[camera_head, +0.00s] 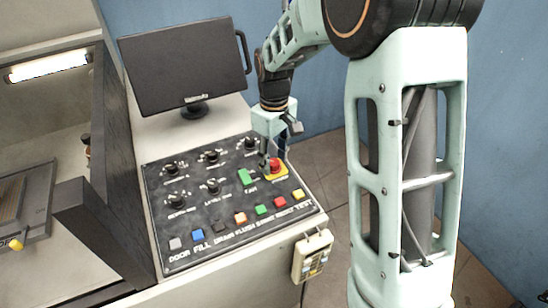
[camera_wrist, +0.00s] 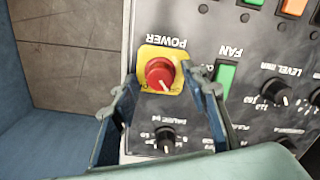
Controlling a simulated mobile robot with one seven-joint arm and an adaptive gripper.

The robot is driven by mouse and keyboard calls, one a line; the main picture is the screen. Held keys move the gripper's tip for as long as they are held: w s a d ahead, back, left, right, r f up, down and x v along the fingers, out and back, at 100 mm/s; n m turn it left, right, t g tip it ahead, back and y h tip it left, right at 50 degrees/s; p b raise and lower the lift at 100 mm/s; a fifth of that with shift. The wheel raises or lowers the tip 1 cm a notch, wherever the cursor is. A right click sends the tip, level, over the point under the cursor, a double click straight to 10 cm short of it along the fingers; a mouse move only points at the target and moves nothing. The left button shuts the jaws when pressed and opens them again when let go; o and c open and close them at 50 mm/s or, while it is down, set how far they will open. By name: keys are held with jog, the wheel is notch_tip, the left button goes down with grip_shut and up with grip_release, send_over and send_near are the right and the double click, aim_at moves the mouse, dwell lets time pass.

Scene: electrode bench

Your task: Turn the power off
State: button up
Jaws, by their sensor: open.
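The red round power knob (camera_head: 275,165) sits on a yellow square plate at the right side of the dark control panel (camera_head: 160,220). In the wrist view the red knob (camera_wrist: 160,72) lies on its yellow plate (camera_wrist: 178,54) beside the word POWER, with a line marked on its face. My gripper (camera_head: 276,155) is over the panel's right side, close to the knob. In the wrist view my gripper (camera_wrist: 160,98) is open, with one finger on each side of the knob. I cannot tell whether either finger touches it.
A green FAN switch (camera_head: 247,177) and several black dials (camera_head: 213,186) are near the knob. A row of coloured buttons (camera_head: 240,218) runs along the panel's front. A monitor (camera_head: 185,65) stands behind. A handheld pendant (camera_head: 312,255) hangs at the front edge.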

aim_at(275, 162)
notch_tip(275, 162, up, 12)
dwell(0.5)
dwell(0.3)
